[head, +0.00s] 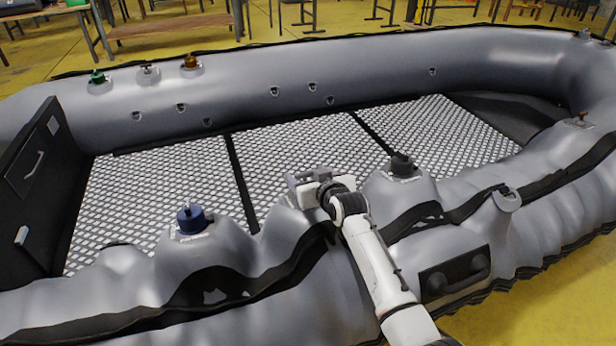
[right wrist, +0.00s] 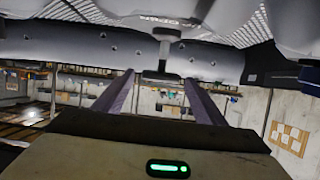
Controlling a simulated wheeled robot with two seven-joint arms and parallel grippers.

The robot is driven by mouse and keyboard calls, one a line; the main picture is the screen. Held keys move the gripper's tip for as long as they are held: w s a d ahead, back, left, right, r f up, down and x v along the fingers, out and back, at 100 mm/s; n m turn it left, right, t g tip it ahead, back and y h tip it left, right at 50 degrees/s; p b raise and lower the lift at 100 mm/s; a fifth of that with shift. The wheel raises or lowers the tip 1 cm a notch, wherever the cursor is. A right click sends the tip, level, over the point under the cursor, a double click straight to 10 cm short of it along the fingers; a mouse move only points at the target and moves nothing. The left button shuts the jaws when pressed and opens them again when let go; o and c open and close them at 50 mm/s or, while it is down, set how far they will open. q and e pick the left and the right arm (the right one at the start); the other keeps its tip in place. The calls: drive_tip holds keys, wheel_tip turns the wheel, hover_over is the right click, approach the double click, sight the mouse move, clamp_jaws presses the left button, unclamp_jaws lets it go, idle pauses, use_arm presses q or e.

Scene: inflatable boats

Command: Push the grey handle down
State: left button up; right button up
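My right gripper (head: 308,186) is over the near tube of the grey inflatable boat (head: 330,95), between a blue-capped valve and a black-capped valve. In the right wrist view its two purple-grey fingers (right wrist: 163,90) are apart. A grey T-shaped handle (right wrist: 166,50) shows in that view, its crossbar lined up with the gap between the fingers. I cannot tell whether the fingers touch it. Lettering reading "OPEN" is on the tube near its base. In the head view I cannot make out this handle, as my gripper and arm cover that spot. My left gripper is not in view.
The blue-capped valve (head: 190,220) is left of my gripper, the black-capped valve (head: 401,165) close to its right. Green (head: 97,77) and orange (head: 190,62) caps sit on the far tube. The mesh floor (head: 150,195) is clear. Wooden tables (head: 170,27) stand behind.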

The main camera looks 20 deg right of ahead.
drive_tip(key=c, duration=1.4)
drive_tip(key=shift+s+f, duration=0.2)
drive_tip(key=shift+f, duration=0.6)
drive_tip(key=shift+s+f, duration=0.15)
drive_tip(key=shift+f, duration=0.6)
drive_tip(key=o, duration=1.5)
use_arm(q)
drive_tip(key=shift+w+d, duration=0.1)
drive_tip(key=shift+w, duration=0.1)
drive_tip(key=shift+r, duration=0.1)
use_arm(e)
drive_tip(key=shift+s+r, duration=0.2)
drive_tip(key=p+v, duration=0.4)
drive_tip(key=v, duration=0.5)
drive_tip(key=shift+s+d+r, duration=0.1)
drive_tip(key=shift+s, duration=0.3)
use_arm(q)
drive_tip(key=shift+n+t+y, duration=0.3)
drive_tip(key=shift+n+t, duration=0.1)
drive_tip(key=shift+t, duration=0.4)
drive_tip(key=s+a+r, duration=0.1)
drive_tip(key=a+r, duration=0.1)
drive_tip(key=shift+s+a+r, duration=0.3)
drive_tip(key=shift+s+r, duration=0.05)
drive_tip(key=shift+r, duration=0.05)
